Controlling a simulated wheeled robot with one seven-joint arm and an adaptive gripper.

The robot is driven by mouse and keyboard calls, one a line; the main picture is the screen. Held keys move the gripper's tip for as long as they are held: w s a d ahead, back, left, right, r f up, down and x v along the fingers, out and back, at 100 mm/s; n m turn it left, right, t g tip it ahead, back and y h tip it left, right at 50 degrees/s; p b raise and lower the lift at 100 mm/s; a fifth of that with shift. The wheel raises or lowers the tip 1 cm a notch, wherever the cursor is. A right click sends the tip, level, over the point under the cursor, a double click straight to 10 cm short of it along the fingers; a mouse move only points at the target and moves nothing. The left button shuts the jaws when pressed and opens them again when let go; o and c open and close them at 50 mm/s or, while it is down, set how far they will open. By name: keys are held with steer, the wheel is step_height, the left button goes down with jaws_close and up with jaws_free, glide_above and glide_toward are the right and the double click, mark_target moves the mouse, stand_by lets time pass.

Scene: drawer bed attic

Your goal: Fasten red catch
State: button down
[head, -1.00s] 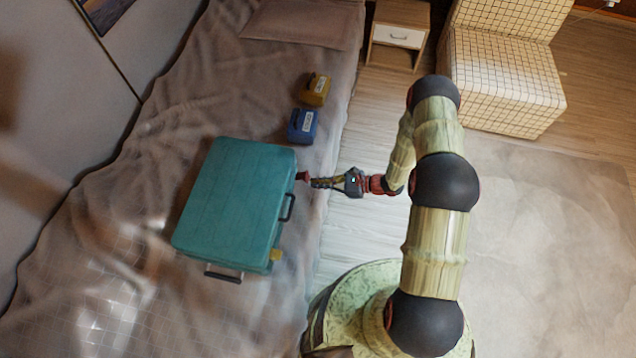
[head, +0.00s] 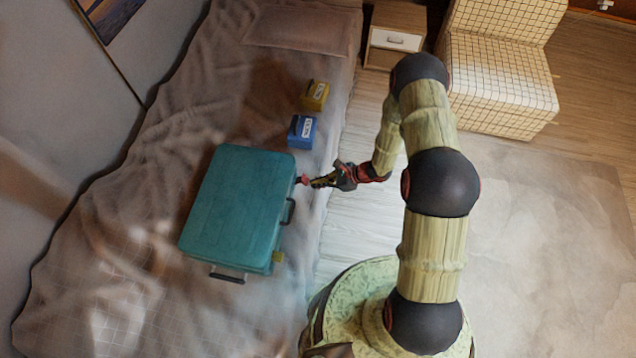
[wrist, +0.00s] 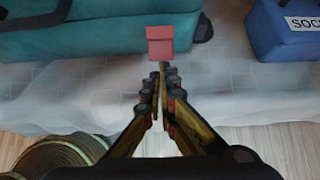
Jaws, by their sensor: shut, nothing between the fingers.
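The teal suitcase (head: 238,207) lies closed on the bed, with a dark handle (head: 289,211) on its right side. The red catch (head: 302,179) sticks out from the suitcase's right side near the far corner. It also shows in the wrist view (wrist: 160,45) as a red block against the teal side. My gripper (head: 314,183) is shut and empty, its tips close beside the red catch. In the wrist view the fingertips (wrist: 163,72) lie just below the catch; I cannot tell whether they touch it. A yellow catch (head: 278,257) sits at the suitcase's near right corner.
A blue labelled box (head: 301,131) and a yellow one (head: 314,95) stand on the bed (head: 150,190) beyond the suitcase. A nightstand (head: 395,38) and a checked chair (head: 495,80) stand at the back. The floor (head: 350,220) beside the bed is clear.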

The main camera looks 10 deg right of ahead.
mark_target(308, 182)
steer(key=r+h+p, duration=0.1)
steer(key=a+r+g+h+p, duration=0.1)
steer(key=h+p, duration=0.1)
steer(key=r+g+h+p, duration=0.1)
steer(key=r+h+p, duration=0.1)
steer(key=shift+w+a, duration=0.3)
steer(key=shift+a, duration=0.05)
steer(key=shift+r+p, duration=0.7)
steer(key=shift+r, duration=0.15)
steer(key=v, duration=1.2)
steer(key=shift+a, duration=0.25)
steer(key=shift+w, duration=0.1)
